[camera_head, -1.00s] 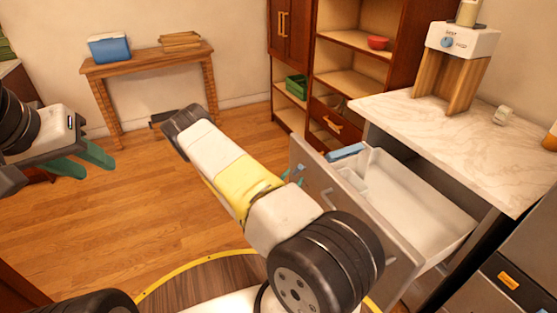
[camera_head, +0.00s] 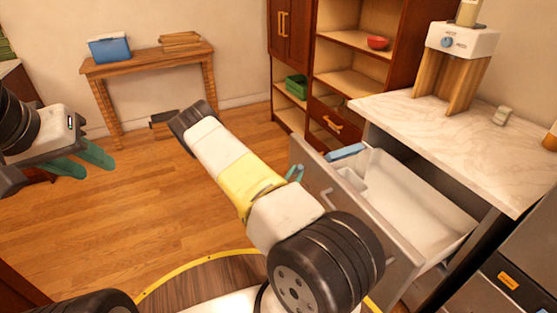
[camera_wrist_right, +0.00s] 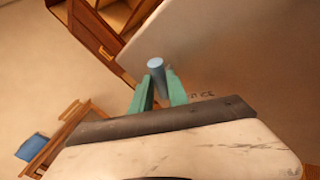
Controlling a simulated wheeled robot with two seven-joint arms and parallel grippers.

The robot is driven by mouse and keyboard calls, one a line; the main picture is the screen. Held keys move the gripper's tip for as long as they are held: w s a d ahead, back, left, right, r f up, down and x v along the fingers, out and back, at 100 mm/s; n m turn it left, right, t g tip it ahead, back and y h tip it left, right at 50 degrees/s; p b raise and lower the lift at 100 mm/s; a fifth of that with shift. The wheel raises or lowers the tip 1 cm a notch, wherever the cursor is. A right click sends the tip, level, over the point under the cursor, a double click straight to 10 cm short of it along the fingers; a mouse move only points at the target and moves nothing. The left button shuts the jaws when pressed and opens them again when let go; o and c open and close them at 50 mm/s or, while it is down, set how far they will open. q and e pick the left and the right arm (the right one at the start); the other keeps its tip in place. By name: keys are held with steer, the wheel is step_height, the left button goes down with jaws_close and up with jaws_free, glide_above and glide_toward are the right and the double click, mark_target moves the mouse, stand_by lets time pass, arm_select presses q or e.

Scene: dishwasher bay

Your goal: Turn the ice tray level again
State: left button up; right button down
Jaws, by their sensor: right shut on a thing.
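A light blue piece (camera_head: 346,152), possibly part of the ice tray, shows at the far end of the open drawer; its tilt is not clear from here. My right gripper (camera_head: 295,173) is partly hidden behind my own arm in the head view, beside the drawer front. My left gripper (camera_head: 88,161) is at the far left, fingers apart and empty, away from the drawer.
The white-lined drawer (camera_head: 425,215) stands pulled out under a marble counter (camera_head: 450,130). Its grey front has a bar handle (camera_head: 338,205). A wooden shelf unit (camera_head: 350,75) stands behind, and a side table (camera_head: 145,63) with a blue box at the back left. Floor between is clear.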

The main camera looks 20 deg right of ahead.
steer(key=n+g, duration=0.1)
steer(key=n+g+y, duration=0.1)
steer(key=r+n+y, duration=0.1)
steer(key=shift+w+n+g, duration=0.25)
steer(key=shift+n+g, duration=0.15)
steer(key=w+n+g, duration=0.1)
steer(key=n+g, duration=0.2)
steer(key=g, duration=0.1)
steer(key=w+n+g, duration=0.1)
steer(key=n+g, duration=0.2)
steer(key=g, duration=0.1)
steer(key=n+g, duration=0.3)
steer(key=g, duration=0.2)
steer(key=shift+w+a+n, duration=0.15)
steer(key=shift+w+n, duration=0.15)
steer(key=shift+w, duration=0.1)
stand_by(0.3)
steer(key=shift+f, duration=0.1)
stand_by(0.5)
steer(key=c, duration=1.3)
jaws_free()
